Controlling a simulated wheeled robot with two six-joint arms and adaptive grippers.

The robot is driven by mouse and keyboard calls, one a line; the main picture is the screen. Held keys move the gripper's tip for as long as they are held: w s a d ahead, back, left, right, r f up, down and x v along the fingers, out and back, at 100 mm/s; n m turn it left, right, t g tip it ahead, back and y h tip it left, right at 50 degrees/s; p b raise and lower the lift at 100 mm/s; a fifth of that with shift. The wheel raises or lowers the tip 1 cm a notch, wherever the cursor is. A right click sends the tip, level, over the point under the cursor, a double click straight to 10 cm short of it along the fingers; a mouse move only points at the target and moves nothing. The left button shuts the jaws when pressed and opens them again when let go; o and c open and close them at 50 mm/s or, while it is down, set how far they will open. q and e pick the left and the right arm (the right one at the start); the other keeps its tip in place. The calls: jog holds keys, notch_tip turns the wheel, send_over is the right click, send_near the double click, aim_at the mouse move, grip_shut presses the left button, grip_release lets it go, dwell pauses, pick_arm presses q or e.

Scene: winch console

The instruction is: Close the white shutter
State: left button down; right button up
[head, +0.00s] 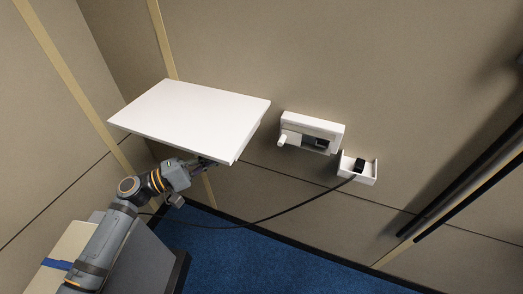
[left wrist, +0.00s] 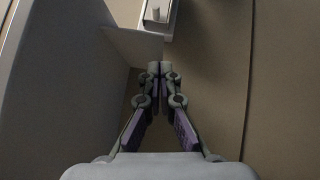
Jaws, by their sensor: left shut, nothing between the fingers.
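A white wall unit (head: 322,125) is fixed to the beige wall right of the picture's middle. Its white shutter (head: 295,137), with a round knob (head: 283,140) sticking out, is at the left of the unit's opening. A dark recess (head: 321,143) shows uncovered at the right of that opening. In the left wrist view, part of a white unit with a light peg (left wrist: 156,12) shows at the top. My left gripper (left wrist: 159,68) is shut and empty, below and apart from it. In the head view, the gripper's fingers are largely hidden beneath a large white slab. My right gripper is not in view.
The large white slab (head: 190,113) juts out above my left gripper, close to it. A small white holder (head: 346,163) with a black plug (head: 359,165) is at the lower right of the unit. A dark cable (head: 285,211) hangs from it towards the left.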

pick_arm(q)
jog(key=p, duration=0.2)
send_near(289, 142)
jog(key=shift+w+d+r, duration=1)
jog(key=shift+w+d, duration=0.2)
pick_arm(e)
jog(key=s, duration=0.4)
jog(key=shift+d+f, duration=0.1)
